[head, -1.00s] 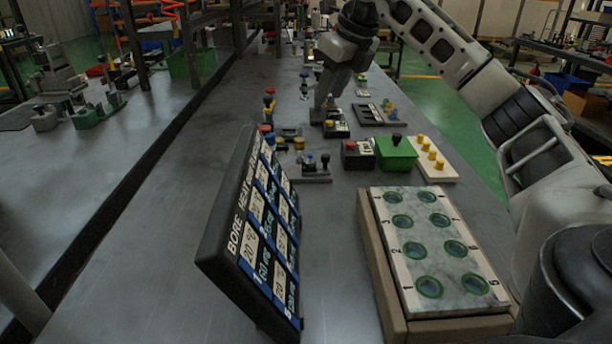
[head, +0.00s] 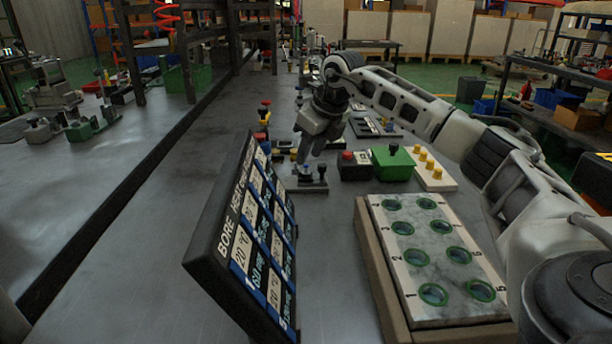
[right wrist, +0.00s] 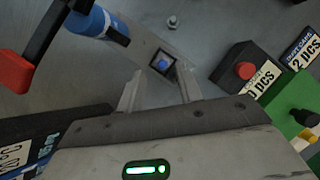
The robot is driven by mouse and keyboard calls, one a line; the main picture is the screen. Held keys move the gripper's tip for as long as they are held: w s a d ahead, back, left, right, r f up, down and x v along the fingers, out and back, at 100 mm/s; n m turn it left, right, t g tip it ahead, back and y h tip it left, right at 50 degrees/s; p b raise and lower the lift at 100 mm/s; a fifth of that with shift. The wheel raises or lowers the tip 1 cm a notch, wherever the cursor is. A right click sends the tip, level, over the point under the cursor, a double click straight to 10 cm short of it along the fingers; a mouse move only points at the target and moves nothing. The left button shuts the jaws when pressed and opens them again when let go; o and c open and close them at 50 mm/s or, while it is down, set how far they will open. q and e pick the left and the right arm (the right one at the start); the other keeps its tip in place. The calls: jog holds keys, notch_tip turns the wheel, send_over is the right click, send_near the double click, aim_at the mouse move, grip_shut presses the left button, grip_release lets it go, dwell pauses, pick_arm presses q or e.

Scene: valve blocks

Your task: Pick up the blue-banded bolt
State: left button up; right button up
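A bolt with a blue top (right wrist: 162,64) shows end-on in a dark square seat on a grey plate in the right wrist view. I take it to be the blue-banded bolt, though its band is not clear. In the head view the small dark stand (head: 310,186) lies under my right gripper (head: 302,158). In the right wrist view my right gripper (right wrist: 158,82) is open, with the bolt's top in line with the gap between its fingers. I cannot tell the remaining height. My left gripper is not in view.
A sign board (head: 205,240) stands close on the left. A tray with green-ringed holes (head: 412,308) is at the front right. A red-button box (head: 352,167), a green box (head: 394,164) and a yellow-peg board (head: 436,178) stand right of the stand. A blue cylinder (right wrist: 92,24) lies near the left finger.

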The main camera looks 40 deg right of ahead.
aim_at(306, 166)
jog(key=x, duration=0.3)
jog(key=shift+d+f, duration=0.15)
jog(key=shift+f, duration=0.15)
jog(key=shift+c, duration=0.2)
grip_shut()
jog(key=shift+r, duration=0.15)
